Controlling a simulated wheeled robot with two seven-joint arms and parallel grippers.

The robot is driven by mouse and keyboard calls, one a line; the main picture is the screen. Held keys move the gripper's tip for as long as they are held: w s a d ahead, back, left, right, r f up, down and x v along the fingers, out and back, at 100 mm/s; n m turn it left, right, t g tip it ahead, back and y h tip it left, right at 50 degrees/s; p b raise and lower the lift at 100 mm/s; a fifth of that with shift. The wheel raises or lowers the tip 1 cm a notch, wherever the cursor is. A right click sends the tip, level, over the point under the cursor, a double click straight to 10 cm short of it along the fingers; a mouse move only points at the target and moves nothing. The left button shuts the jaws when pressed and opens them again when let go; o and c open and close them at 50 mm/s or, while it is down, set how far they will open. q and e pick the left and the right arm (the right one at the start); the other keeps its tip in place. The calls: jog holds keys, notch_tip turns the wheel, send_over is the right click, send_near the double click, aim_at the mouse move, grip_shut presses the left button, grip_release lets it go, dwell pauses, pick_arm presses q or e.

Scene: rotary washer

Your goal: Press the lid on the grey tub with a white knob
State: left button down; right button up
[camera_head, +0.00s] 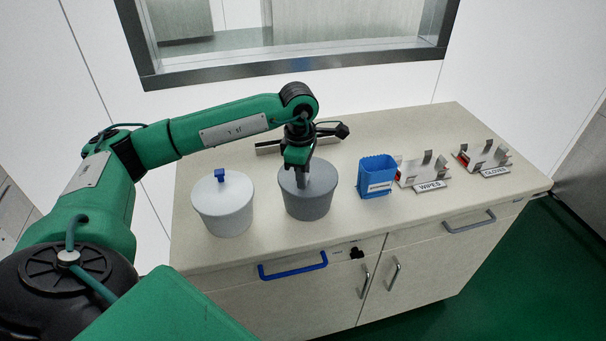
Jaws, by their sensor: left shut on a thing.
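The grey tub (309,205) stands on the counter, near its front edge. Its grey lid (321,177) lies across the top and looks level; I cannot tell whether it is fully seated. My left gripper (303,184) points down at the middle of this lid, with its fingers shut on the lid's knob. The fingers hide the knob, so its white colour does not show. My right gripper is not in view.
A white tub (226,215) with a blue knob (220,175) stands to the left. A blue holder (376,177) stands to the right, then racks labelled WIPES (429,186) and GLOVES (495,171). A window frame (290,69) is behind. The counter's right front is clear.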

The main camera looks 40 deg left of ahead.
pick_arm(q)
jog(key=c, duration=1.1)
grip_release()
jog(key=shift+c, duration=0.2)
notch_tip(320, 180, up, 14)
jog(key=b, duration=0.3)
jog(key=shift+s+a, duration=0.15)
jog(key=shift+a, duration=0.15)
jog(key=shift+f, duration=0.1)
